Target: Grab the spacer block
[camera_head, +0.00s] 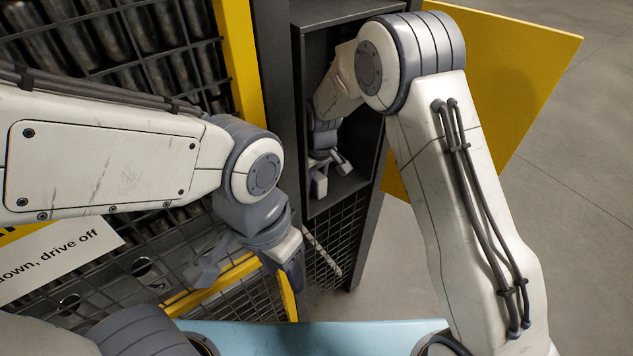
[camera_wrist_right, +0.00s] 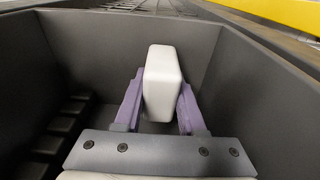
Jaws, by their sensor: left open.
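The spacer block is a pale, rounded upright block (camera_wrist_right: 162,85) in the right wrist view. It sits between the two purple fingers of my right gripper (camera_wrist_right: 162,100), which lie close against its left and right sides; the gripper looks shut on it. In the head view my right gripper (camera_head: 331,174) reaches into a dark open cabinet compartment; the block cannot be made out clearly there. My left gripper (camera_head: 245,275) hangs open and empty in front of the wire-mesh rack, well away from the block.
Dark walls of the compartment (camera_wrist_right: 60,65) surround my right gripper closely. A yellow panel (camera_head: 500,85) stands right of the cabinet (camera_head: 275,75). A mesh rack with metal cylinders (camera_head: 100,45) fills the left. A light blue surface (camera_head: 310,338) lies at the bottom; open floor is at right.

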